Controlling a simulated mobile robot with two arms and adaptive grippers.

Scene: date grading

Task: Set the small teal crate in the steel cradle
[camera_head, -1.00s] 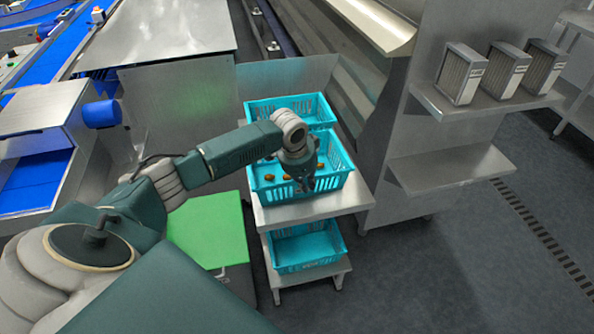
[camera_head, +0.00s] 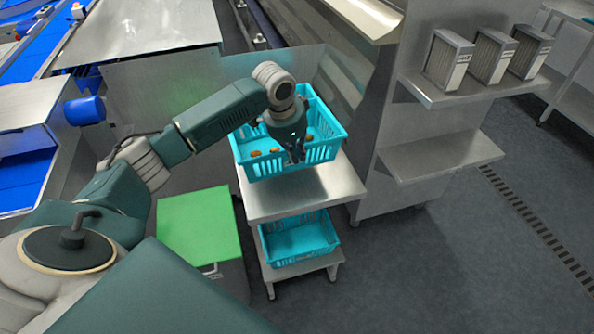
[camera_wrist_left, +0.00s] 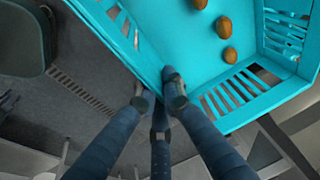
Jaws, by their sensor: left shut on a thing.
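A teal crate (camera_head: 262,169) with perforated sides holds several brown dates. My left gripper (camera_head: 296,156) is shut on its near wall and holds it raised over the top shelf of a steel stand (camera_head: 315,190). In the left wrist view the fingers (camera_wrist_left: 157,91) close on the rim of the same crate (camera_wrist_left: 190,28), with dates on its floor. A second teal crate (camera_head: 300,239) sits on the stand's lower shelf and looks empty. I cannot clearly tell which part is the steel cradle. My right gripper is not in view.
A green-topped box (camera_head: 198,226) stands left of the stand. A steel panel with shelves (camera_head: 440,155) rises on the right, with several grey filter-like blocks (camera_head: 450,61) on its upper shelf. The top shelf's front is bare. Floor (camera_head: 430,265) at front right is clear.

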